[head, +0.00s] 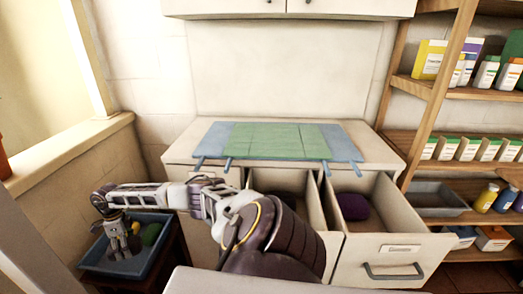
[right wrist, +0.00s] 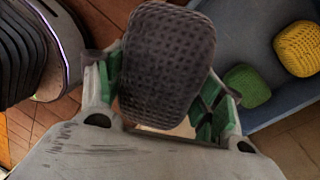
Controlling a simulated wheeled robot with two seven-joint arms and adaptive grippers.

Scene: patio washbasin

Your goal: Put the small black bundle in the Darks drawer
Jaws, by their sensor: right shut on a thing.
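My right gripper (head: 120,246) reaches over the blue tray at the left in the head view. In the right wrist view the right gripper (right wrist: 160,78) is shut on the small black bundle (right wrist: 168,62), a dark, woven-textured rounded pack between its green-padded fingers. In the head view the bundle is too small to make out. Two drawers stand open under the counter. The right drawer (head: 400,245) holds a purple bundle (head: 353,206); its label is too small to read. The middle drawer (head: 315,235) has something dark inside and is partly hidden by my arm. My left gripper is not in view.
The blue tray (head: 94,262) holds a green bundle (right wrist: 247,86) and a yellow bundle (right wrist: 299,48). A blue and green mat (head: 270,140) lies on the counter (head: 385,153). Wooden shelves (head: 425,88) with bottles and boxes stand at the right.

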